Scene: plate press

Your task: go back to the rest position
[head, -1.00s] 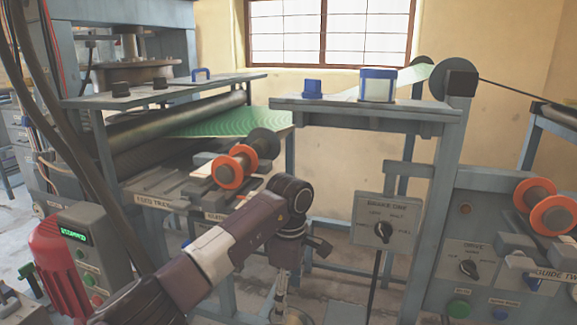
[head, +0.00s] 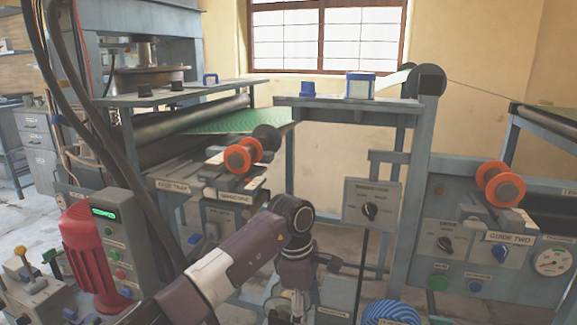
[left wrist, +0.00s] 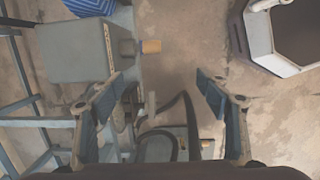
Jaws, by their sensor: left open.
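My left arm (head: 238,258) comes in from the bottom of the head view, bent at a dark joint, with its wrist pointing down. In the left wrist view my left gripper (left wrist: 163,90) is open, its two fingers wide apart with nothing between them. Below it are the floor and parts of the machine frame, apart from the fingers as far as I can tell. In the head view the fingertips are not clearly visible. My right gripper is in neither view.
The plate press machine has a green sheet (head: 222,122), rollers and orange-flanged spools (head: 243,155). A red motor (head: 86,248) stands at left, a grey control box (head: 371,204) at centre right. A blue striped round thing (head: 390,313) sits low, also in the wrist view (left wrist: 88,7). Bare floor (left wrist: 178,50) shows.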

